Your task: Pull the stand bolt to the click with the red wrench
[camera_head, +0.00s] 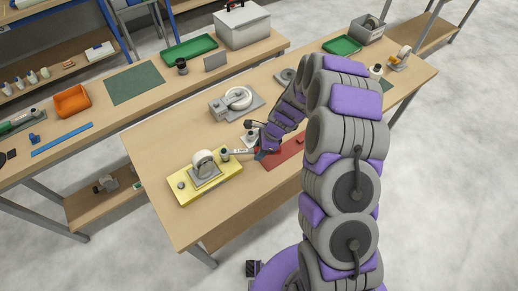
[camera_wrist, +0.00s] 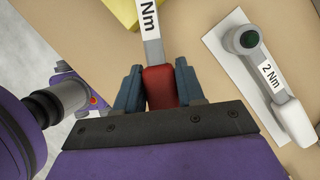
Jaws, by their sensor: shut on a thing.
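The red wrench has a red handle (camera_wrist: 160,88) and a pale shaft marked "Nm" (camera_wrist: 151,25). My gripper (camera_wrist: 157,90) is shut on that handle, with a dark blue jaw on each side. In the head view my gripper (camera_head: 263,150) is low over the bench, and the wrench shaft (camera_head: 242,152) reaches left from it. I cannot tell whether the head sits on the bolt; the bolt itself is not clearly visible.
A grey wrench marked "2 Nm" (camera_wrist: 270,72) lies on a white plate (camera_wrist: 224,42), right of my jaws in the wrist view. A red mat (camera_head: 288,151) lies beside my gripper. A grey fixture (camera_head: 236,101) stands behind. The bench's front left corner is clear.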

